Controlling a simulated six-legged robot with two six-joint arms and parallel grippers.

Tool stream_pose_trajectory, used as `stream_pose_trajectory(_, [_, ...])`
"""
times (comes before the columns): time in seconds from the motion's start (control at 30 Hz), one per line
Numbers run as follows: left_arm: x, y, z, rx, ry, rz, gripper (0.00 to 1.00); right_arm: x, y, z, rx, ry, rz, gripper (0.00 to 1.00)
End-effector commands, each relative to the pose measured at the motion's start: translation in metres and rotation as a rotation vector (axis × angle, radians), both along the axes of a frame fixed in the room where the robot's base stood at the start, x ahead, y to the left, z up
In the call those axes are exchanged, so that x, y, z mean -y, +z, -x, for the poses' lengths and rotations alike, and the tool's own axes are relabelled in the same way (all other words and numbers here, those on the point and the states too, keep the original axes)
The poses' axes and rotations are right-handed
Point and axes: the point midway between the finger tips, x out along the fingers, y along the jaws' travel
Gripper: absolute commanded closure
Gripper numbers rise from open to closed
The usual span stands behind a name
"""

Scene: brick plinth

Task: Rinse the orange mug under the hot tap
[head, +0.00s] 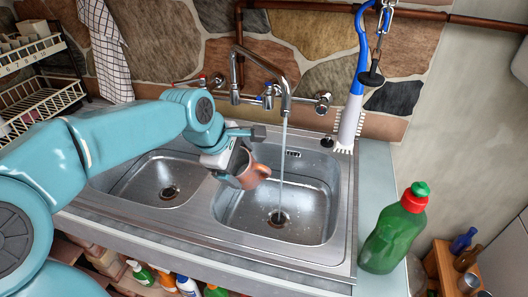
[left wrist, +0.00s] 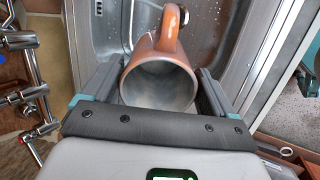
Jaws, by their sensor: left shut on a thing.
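My left gripper (head: 232,160) is shut on the orange mug (head: 250,173) above the right-hand sink bowl. In the left wrist view the mug (left wrist: 160,82) sits between the two fingers, its grey inside facing the camera and its handle pointing away. It looks tilted on its side. The tap (head: 285,100) is running, and a thin water stream (head: 283,155) falls into the right bowl (head: 310,205). In the head view the stream passes just right of the mug's handle, apart from it. My right gripper is not in view.
A left sink bowl (head: 145,185) is empty. A green bottle (head: 395,235) with a red and green cap stands right of the sink. A white brush with a blue handle (head: 350,115) hangs by the wall. A dish rack (head: 35,85) is at far left.

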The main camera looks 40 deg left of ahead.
Motion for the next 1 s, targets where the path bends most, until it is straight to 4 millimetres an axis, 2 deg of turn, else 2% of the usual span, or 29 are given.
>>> stream_pose_trajectory(0.27, [0.000,0.002,0.001,0.003,0.001,-0.001,0.55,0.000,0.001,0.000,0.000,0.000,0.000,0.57])
stream_pose_trajectory(0.8, [0.002,0.038,0.044,0.002,0.003,-0.001,0.55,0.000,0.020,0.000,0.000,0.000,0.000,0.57])
stream_pose_trajectory(1.0, [0.003,0.041,0.050,0.002,0.000,-0.001,0.55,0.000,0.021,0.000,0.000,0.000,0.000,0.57])
